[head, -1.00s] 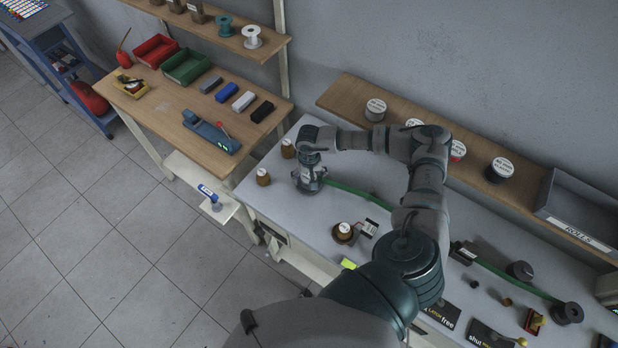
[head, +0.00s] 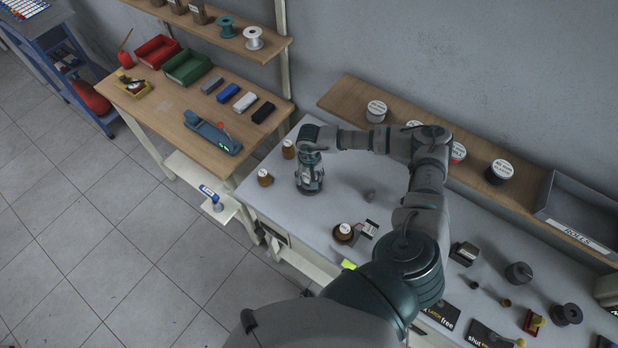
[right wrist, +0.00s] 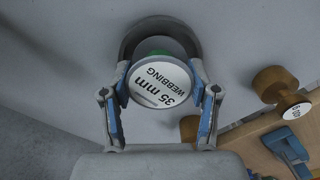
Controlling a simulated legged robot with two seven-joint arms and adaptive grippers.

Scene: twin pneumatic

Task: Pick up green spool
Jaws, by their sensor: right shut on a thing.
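My right gripper (head: 309,183) points down at the left part of the grey worktable. In the right wrist view its two blue-padded fingers (right wrist: 165,92) are shut on the green spool (right wrist: 158,84), whose round white face reads 35 mm webbing. A bit of green shows at the face's far edge. A dark round rim shows behind it. In the head view the gripper mostly hides the spool, and I cannot tell whether it touches the table. My left gripper is not in view.
A dark empty-looking spool (head: 566,314) is at the far right. A shelf (head: 345,97) with labelled rolls runs behind.

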